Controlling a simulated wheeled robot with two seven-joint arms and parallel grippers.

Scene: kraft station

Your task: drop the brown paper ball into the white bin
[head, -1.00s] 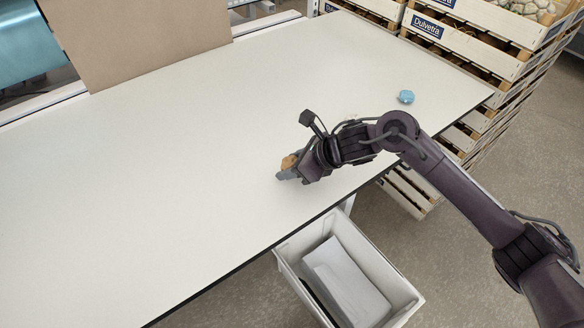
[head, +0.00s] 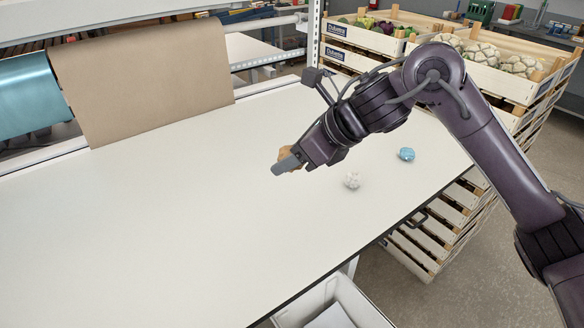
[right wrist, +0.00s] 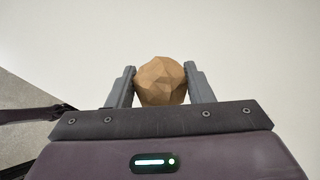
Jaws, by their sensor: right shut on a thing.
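The brown paper ball (right wrist: 161,82) sits between the two fingers of my right gripper (right wrist: 161,88) in the right wrist view, and both fingers touch it. In the head view the right gripper (head: 289,163) holds the ball (head: 291,153) above the white table; the fingers partly hide it. The white bin (head: 362,300) stands on the floor below the table's front edge, at the bottom of the head view, partly cut off. Something white lies inside it. My left gripper is not in view.
A white crumpled ball (head: 352,180) and a blue crumpled ball (head: 407,154) lie on the table (head: 150,200) right of the gripper. Stacked wooden crates (head: 505,78) stand beyond the right edge. Brown paper (head: 145,75) hangs from a roll at the back. The table's left side is clear.

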